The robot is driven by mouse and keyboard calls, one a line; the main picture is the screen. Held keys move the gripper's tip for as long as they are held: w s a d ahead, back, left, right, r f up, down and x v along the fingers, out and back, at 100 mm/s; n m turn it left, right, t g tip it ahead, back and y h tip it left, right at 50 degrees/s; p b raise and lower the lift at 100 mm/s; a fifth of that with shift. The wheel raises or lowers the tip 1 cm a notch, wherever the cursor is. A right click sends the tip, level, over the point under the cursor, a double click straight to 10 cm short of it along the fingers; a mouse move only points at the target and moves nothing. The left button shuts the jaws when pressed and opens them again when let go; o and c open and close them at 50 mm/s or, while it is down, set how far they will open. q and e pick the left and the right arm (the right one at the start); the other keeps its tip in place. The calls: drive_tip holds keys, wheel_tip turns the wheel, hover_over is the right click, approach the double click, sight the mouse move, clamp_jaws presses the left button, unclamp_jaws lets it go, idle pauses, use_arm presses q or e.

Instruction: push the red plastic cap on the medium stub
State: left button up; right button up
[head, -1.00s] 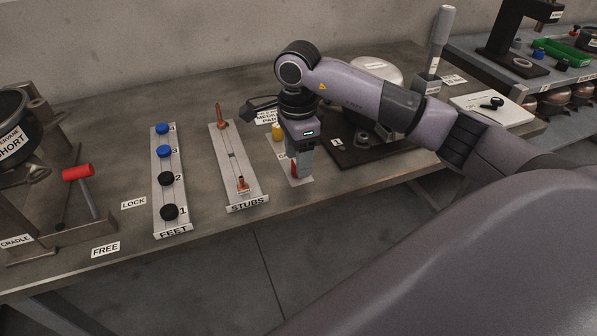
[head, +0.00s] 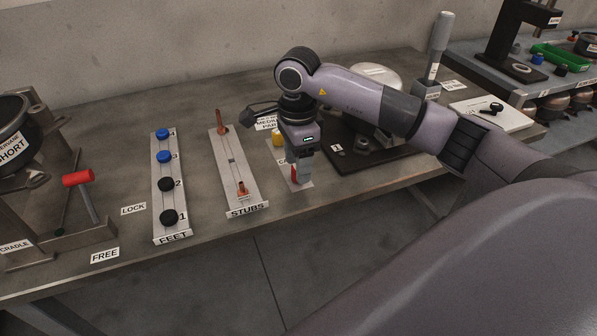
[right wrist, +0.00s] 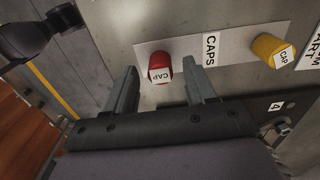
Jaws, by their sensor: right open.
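The red plastic cap (right wrist: 160,66) stands on the white caps strip (right wrist: 230,47) in the right wrist view. It lies between and just beyond the fingertips of my open right gripper (right wrist: 160,78). In the head view the red cap (head: 294,172) is partly hidden by my right gripper (head: 297,172), which points down over it. Copper stubs stand on the stubs strip (head: 235,172): a tall one (head: 221,122) at the far end and a short one (head: 242,189) near the front. I cannot tell which is the medium stub. My left gripper is not in view.
A yellow cap (right wrist: 272,47) is on the same strip. The feet strip (head: 170,198) with blue and black feet lies left of the stubs. A red-handled lever (head: 78,178) stands at the left. A dark plate (head: 350,153) lies right of the caps.

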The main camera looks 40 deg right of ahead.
clamp_jaws()
drive_tip(key=shift+r, duration=0.15)
drive_tip(key=shift+r+p, duration=2.05)
drive_tip(key=shift+r, duration=0.8)
